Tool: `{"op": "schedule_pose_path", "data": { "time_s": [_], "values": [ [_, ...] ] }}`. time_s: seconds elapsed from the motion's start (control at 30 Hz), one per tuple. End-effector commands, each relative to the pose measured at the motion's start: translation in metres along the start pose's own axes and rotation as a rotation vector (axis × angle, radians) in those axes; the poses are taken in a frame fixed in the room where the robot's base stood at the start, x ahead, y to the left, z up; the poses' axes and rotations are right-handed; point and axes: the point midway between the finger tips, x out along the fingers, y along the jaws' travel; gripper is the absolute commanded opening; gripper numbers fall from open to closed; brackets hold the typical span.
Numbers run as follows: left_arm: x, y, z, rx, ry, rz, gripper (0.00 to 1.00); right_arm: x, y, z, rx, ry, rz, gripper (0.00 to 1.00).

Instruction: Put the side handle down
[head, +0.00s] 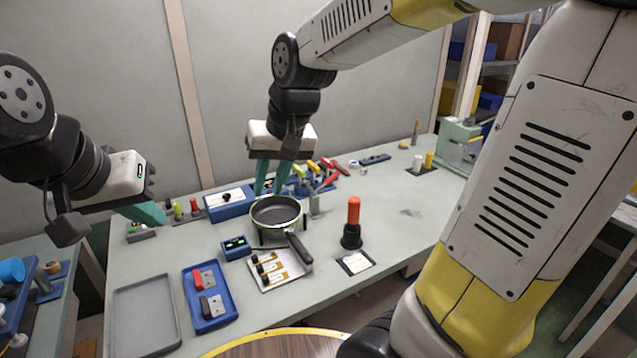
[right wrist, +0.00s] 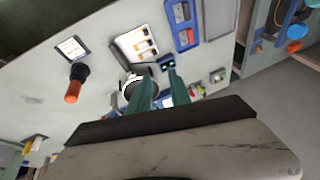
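The dark pan (head: 275,212) rests on a stand on the grey-green table, its long black handle (head: 299,248) pointing to the lower right. A blue tray (head: 228,311) holds a red handle-like piece (head: 197,281) and a black one (head: 205,306) beside grey plates; I cannot tell which piece is the side handle. My right gripper (head: 272,180) is above the far rim of the pan, pointing down. Its teal fingers are apart with nothing visible between them, also in the right wrist view (right wrist: 162,95). My left gripper (head: 146,213) is at the left, above the table; its fingers overlap in view.
An orange-handled tool (head: 353,212) stands upright right of the pan. A plate with brass pieces (head: 283,277), a small blue box (head: 235,247) and an empty grey tray (head: 145,315) lie in front. The right table area is mostly clear.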

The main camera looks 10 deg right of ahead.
Motion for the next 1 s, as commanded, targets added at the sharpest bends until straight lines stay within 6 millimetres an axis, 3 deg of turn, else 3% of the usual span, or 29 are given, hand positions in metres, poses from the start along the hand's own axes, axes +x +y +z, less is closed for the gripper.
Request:
{"op": "schedule_pose_path", "data": {
  "time_s": [0.03, 0.2, 0.4, 0.57, 1.0],
  "values": [
    [0.000, 0.000, 0.000, 0.000, 0.000, 0.000, 0.00, -0.020, 0.016, 0.012, 0.017, 0.042, -0.002, 0.24],
    [0.000, 0.000, 0.000, 0.000, 0.000, 0.000, 0.00, -0.062, 0.050, 0.056, 0.035, 0.152, 0.020, 0.24],
    [0.000, 0.000, 0.000, 0.000, 0.000, 0.000, 0.00, -0.080, 0.068, 0.092, 0.041, 0.226, 0.062, 0.24],
    [0.000, 0.000, 0.000, 0.000, 0.000, 0.000, 0.00, -0.083, 0.071, 0.100, 0.041, 0.242, 0.074, 0.24],
    [0.000, 0.000, 0.000, 0.000, 0.000, 0.000, 0.00, -0.083, 0.071, 0.099, 0.041, 0.242, 0.073, 0.24]
  ]
}}
